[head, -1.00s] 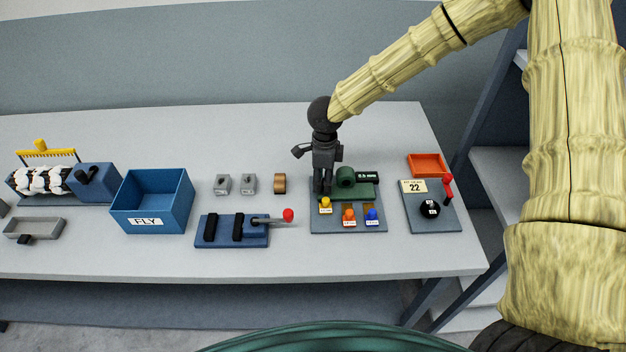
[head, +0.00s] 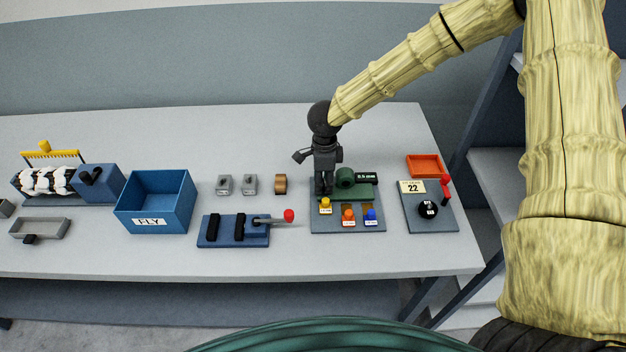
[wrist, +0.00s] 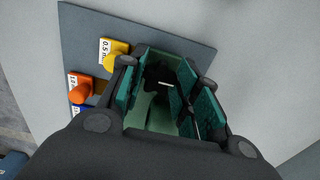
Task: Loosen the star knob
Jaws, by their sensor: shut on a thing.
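The black star knob (wrist: 156,75) shows between the teal finger pads in the wrist view; part of it is hidden by the fingers. It sits on the green gauge block (head: 362,190) on a blue-grey plate (head: 318,226). My gripper (head: 324,190) points down at the left end of the green block and hides the knob in the head view. In the wrist view my gripper (wrist: 160,88) is shut on the star knob.
Yellow (head: 325,203), orange (head: 348,214) and blue (head: 371,214) knobs with labels stand just in front of the green block. A clamp with a red-tipped lever (head: 289,215) lies to the left. A plate with a black dial (head: 428,209) lies to the right.

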